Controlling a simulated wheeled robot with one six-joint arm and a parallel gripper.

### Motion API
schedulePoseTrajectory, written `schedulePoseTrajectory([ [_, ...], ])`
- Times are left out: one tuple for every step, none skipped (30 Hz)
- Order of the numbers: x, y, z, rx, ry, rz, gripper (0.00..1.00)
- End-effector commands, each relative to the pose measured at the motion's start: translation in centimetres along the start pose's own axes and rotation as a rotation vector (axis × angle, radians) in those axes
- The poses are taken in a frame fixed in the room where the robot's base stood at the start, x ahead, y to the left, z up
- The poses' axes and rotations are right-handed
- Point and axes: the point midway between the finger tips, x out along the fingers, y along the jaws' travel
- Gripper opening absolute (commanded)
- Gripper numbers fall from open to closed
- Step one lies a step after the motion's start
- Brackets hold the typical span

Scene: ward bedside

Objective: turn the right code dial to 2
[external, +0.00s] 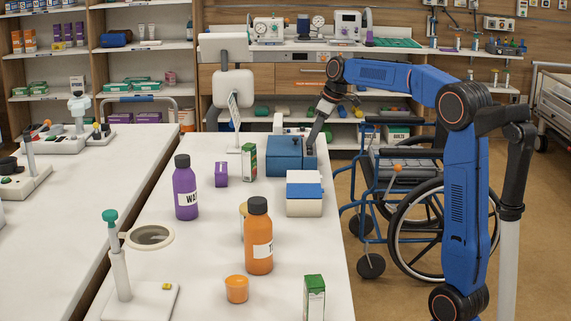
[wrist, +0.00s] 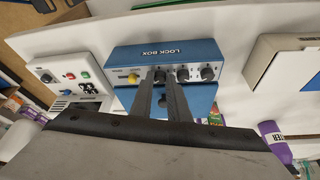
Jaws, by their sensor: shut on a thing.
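The blue lock box (external: 284,158) stands near the far right side of the white table. In the wrist view the lock box (wrist: 125,55) appears with its lettering upside down. Its face carries a yellow knob (wrist: 133,78) and a row of dark dials. My gripper (wrist: 162,75) is shut on the dark dial (wrist: 160,76) closest to the yellow knob. Other dark dials (wrist: 208,73) lie to the right in that view. The dial's pointer and numbers are too small to read. In the external view my gripper (external: 308,148) reaches down to the box's right side.
A white box with a blue band (external: 304,206) stands in front of the lock box. A purple bottle (external: 186,190), an orange bottle (external: 259,240) and a green carton (external: 249,162) also stand on the table. A wheelchair (external: 420,200) is at the right. A white control panel (wrist: 60,72) sits beside the lock box.

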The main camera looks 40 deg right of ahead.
Motion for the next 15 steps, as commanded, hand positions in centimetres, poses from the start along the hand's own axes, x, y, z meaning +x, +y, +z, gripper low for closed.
schedulePoseTrajectory([
  [-0.01, 0.02, 0.0, 0.0, 0.0, 0.0, 0.0],
  [-0.01, 0.02, 0.0, 0.0, 0.0, 0.0, 0.0],
  [-0.01, 0.02, 0.0, 0.0, 0.0, 0.0, 0.23],
  [0.0, 0.02, 0.0, 0.0, 0.0, 0.0, 0.23],
  [0.0, 0.02, 0.0, 0.0, 0.0, 0.0, 0.23],
  [0.0, 0.02, 0.0, 0.0, 0.0, 0.0, 0.23],
  [0.0, 0.02, 0.0, 0.0, 0.0, 0.0, 0.23],
  [0.0, 0.02, 0.0, 0.0, 0.0, 0.0, 0.23],
  [0.0, 0.02, 0.0, 0.0, 0.0, 0.0, 0.23],
  [0.0, 0.02, 0.01, 0.0, 0.0, 0.0, 0.23],
  [0.0, 0.02, 0.0, 0.0, 0.0, 0.0, 0.23],
  [-0.04, 0.02, 0.0, 0.0, 0.0, 0.0, 0.23],
  [-0.1, 0.02, 0.0, 0.0, 0.0, 0.0, 0.23],
  [-0.21, 0.02, 0.0, 0.0, 0.0, 0.0, 0.23],
  [-0.44, 0.04, -0.01, 0.0, 0.001, 0.001, 0.23],
])
